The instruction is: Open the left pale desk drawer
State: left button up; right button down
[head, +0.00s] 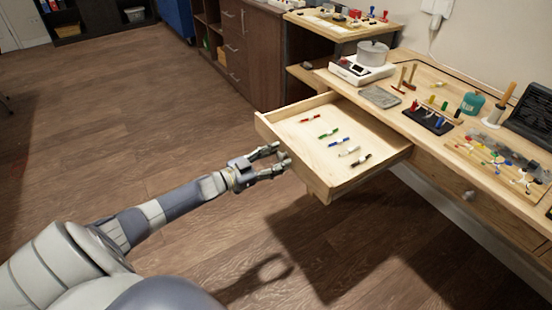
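The left pale desk drawer (318,155) is pulled far out from the desk, and its inside shows. Several small coloured items lie in a row in it, among them a red one (310,118), a green one (328,134) and a blue one (339,141). My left gripper (282,157) is at the drawer's front panel (290,152), its two fingers apart at the tips. The drawer's own knob is hidden at the fingertips, so I cannot tell whether they grip it. My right gripper is not in view.
The desk top (405,115) holds a white device with a pot (373,53), a black tool block (428,118) and a teal bottle (472,103). A closed drawer with a round knob (469,195) is to the right. A dark cabinet (245,50) stands behind. Floor on the left is clear.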

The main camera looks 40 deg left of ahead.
pick_arm(q)
jog(key=v, duration=1.2)
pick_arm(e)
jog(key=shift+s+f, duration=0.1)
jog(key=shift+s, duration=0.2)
pick_arm(q)
jog(key=shift+f, duration=0.1)
